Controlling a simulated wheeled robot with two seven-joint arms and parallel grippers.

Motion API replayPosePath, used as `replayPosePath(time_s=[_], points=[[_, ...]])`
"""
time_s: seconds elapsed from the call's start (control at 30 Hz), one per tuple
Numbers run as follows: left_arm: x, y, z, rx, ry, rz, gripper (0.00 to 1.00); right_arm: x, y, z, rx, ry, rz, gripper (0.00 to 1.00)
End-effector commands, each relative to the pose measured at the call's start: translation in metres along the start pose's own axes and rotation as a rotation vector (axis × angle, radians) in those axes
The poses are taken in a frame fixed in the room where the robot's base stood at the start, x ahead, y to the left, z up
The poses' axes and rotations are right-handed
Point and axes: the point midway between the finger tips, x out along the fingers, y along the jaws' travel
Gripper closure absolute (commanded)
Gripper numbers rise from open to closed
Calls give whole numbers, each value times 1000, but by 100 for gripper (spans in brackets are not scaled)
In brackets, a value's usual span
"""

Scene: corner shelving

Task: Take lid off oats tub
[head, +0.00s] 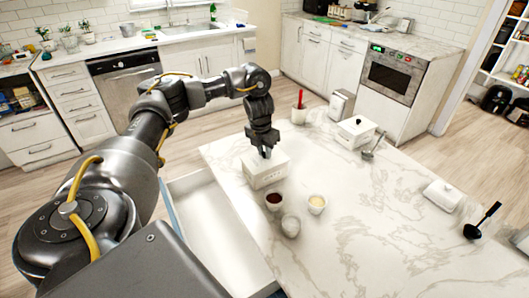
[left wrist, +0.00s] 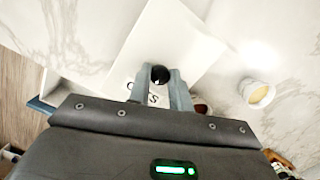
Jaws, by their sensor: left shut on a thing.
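The oats tub (head: 264,176) is a white box near the left edge of the marble island in the head view. Part of its dark lettering shows in the left wrist view (left wrist: 153,99). Its white lid (left wrist: 172,42) has a round black knob (left wrist: 160,74). My left gripper (head: 265,153) points down over the tub, and in the left wrist view its fingers (left wrist: 160,88) are shut on the knob. The lid appears to be on the tub; I cannot see a gap under it. My right gripper is in neither view.
A dark-red-filled bowl (head: 274,200), a cream-filled bowl (head: 317,203) and a pale round jar (head: 290,227) stand close in front of the tub. Another white box (head: 355,134) with a black knob stands farther back. An open drawer (head: 215,235) juts out at left. The island's middle is clear.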

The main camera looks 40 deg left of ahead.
Motion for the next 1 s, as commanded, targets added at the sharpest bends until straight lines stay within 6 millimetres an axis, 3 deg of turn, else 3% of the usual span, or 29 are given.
replayPosePath(time_s=[0.17, 0.3, 0.6, 1.0], points=[[-14, 0, 3, 0, -3, 0, 100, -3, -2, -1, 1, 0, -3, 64], [-37, 0, 5, 3, -5, 1, 100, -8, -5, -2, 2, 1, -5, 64], [-105, -9, -39, 4, -3, 0, 100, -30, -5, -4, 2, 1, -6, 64], [-139, -22, -100, 3, -2, -1, 100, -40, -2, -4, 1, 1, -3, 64]])
